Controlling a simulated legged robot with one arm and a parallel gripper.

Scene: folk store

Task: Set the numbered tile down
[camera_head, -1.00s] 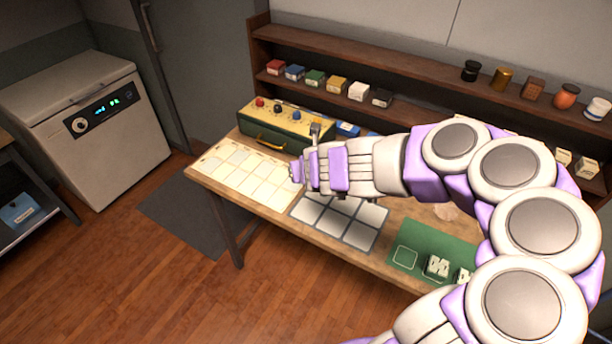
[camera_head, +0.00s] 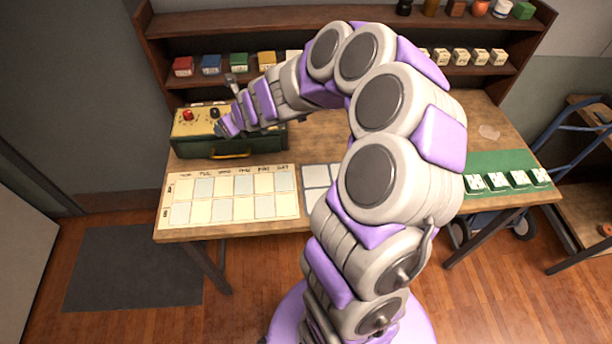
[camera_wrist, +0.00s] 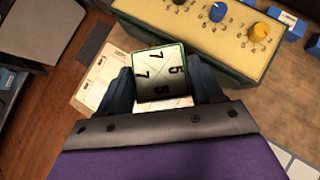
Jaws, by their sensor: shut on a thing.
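The numbered tile (camera_wrist: 160,72) is a pale block with a green edge and black digits, among them 7, 6 and 5. In the wrist view it sits between the two dark fingers of my gripper (camera_wrist: 162,90), which is shut on it. In the head view my gripper (camera_head: 222,129) is at the left, in front of the control box; the tile cannot be made out there. A cream chart (camera_head: 245,208) with day headings and two rows of cells lies on the table's left part. Its cells look empty. In the wrist view, part of the chart (camera_wrist: 92,92) shows beyond the tile.
The green control box (camera_head: 262,145) with knobs stands behind the chart, close to my gripper. A grey grid (camera_head: 316,177) lies right of the chart, partly hidden by my arm. Several similar tiles (camera_head: 497,181) stand on a green mat (camera_head: 500,160). Shelves (camera_head: 210,22) run behind.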

